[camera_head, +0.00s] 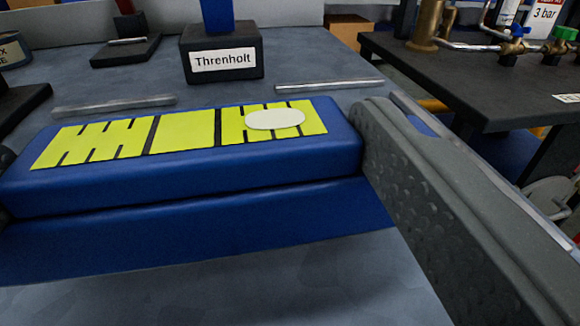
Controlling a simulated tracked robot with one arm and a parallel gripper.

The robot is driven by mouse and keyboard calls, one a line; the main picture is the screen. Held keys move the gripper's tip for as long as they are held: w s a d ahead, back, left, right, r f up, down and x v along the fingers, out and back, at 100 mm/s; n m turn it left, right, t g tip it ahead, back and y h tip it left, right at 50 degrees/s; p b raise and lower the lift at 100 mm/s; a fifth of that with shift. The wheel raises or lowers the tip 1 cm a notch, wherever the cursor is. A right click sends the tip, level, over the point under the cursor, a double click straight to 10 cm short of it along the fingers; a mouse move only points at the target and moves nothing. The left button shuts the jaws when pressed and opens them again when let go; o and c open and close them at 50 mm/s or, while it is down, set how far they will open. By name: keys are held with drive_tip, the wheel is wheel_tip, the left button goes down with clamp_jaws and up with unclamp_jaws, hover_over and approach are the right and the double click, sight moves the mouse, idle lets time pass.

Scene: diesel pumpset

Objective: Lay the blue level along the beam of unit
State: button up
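The blue level (190,180) fills the lower left and middle of the view. Its upper face carries a yellow-green vial strip with black marks and a pale oval bubble right of the middle. My gripper (188,134) spans the level: the grey textured right finger lies against its right end, and only a dark sliver of the left finger shows at the left edge. The fingers appear shut on the level. A black block labelled "Threnholt" (223,62) with a blue post stands beyond it. I cannot tell which surface is the beam.
Two thin metal strips (330,85) lie on the grey surface beyond the level. A dark base (126,50) with a red post stands at the back left. A dark bench (480,85) with brass pipework and valves is at the right.

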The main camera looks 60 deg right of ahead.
sight(228, 250)
drive_tip(key=shift+d, duration=0.6)
drive_tip(key=shift+f+b, duration=0.8)
drive_tip(key=shift+f, duration=1.1)
drive_tip(key=shift+r, duration=0.1)
drive_tip(key=o, duration=1)
drive_tip(key=p+v, duration=0.2)
drive_tip(key=v, duration=1)
drive_tip(key=shift+s, duration=0.1)
